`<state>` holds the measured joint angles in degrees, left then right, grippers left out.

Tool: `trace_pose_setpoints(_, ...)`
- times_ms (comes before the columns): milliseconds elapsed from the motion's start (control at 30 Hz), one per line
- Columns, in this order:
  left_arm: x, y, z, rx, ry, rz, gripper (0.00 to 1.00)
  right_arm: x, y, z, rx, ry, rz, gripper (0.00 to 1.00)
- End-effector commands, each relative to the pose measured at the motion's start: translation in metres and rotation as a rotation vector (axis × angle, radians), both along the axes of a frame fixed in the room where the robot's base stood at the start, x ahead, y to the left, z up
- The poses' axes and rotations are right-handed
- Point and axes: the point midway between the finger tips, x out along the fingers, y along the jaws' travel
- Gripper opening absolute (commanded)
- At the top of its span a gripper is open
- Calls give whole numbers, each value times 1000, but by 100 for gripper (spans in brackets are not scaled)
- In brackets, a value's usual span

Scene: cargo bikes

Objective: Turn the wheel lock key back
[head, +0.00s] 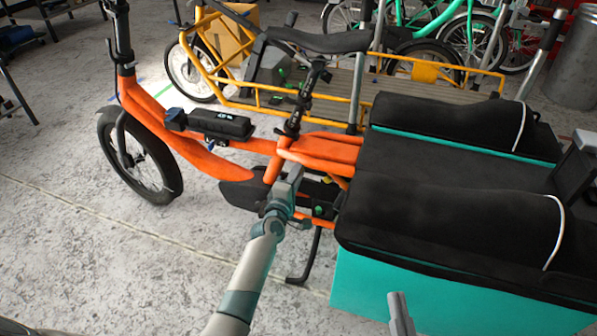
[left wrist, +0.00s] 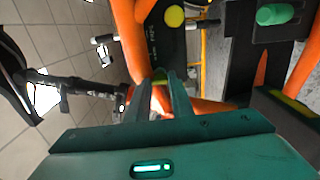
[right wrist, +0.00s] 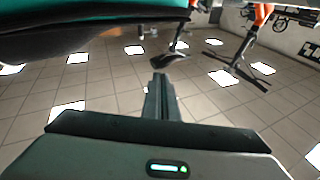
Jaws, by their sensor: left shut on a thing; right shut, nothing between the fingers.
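In the left wrist view, the left gripper's fingers (left wrist: 161,82) are close together beside the orange frame. My right gripper (head: 402,315) is low at the bottom of the head view, beside the teal cargo box. In the right wrist view its fingers (right wrist: 160,90) are shut and empty.
The teal cargo box (head: 400,285) with black padded covers (head: 440,210) fills the right side. A kickstand (head: 308,260) stands below the frame. A yellow cargo bike (head: 262,95) is parked behind.

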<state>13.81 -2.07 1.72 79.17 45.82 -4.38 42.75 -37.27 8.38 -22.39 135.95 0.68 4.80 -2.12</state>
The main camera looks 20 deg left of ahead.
Motion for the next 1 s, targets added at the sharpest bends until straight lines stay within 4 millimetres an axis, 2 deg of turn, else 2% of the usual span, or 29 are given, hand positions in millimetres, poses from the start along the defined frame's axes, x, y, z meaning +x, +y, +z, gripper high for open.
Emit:
trace_pose_setpoints(133,0,1,0,-1,0,1,0,0,0,0,0,-1,0,0)
trace_pose_setpoints(167,0,1,0,-1,0,1,25,0,0,0,0,-1,0,0)
trace_pose_setpoints(200,0,1,0,-1,0,1,35,0,0,0,0,-1,0,0)
trace_pose_setpoints(233,0,1,0,0,0,1,39,0,0,0,0,-1,0,0)
trace_pose_setpoints(667,-3,0,0,1,0,0,39,0,0,0,-2,4,0,0)
trace_pose_setpoints(767,-9,0,0,1,0,0,39,2,0,-3,-7,23,2,0)
trace_pose_setpoints(867,-18,1,0,1,1,0,39,5,-2,-14,-27,77,0,0)
trace_pose_setpoints(1000,-37,1,1,1,1,0,39,8,-3,-27,-52,152,2,0)
